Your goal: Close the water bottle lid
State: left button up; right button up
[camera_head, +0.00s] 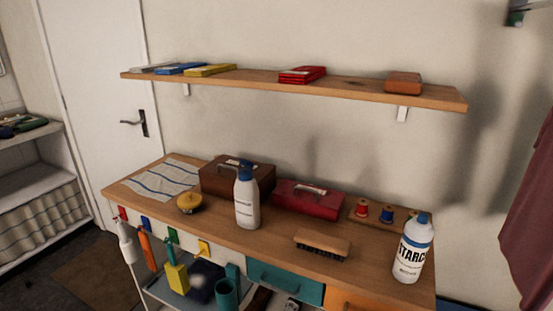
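A white bottle (247,207) with a blue-grey top stands upright near the middle of the wooden worktop. Its top (245,170) looks seated on the neck, but I cannot tell whether it is open or closed. I cannot tell for sure which is the water bottle. Neither of my grippers shows in the head view.
The worktop (275,245) also holds a striped cloth (164,180), a yellow round object (189,203), a brown case (218,180), a red case (308,200), a brush (322,244) and thread spools (362,211). A shelf (250,82) hangs above.

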aim_at(245, 164)
jog(key=i+j+z, duration=0.25)
jog(key=j, duration=0.15)
jog(key=j+z, duration=0.55)
jog(key=j, duration=0.2)
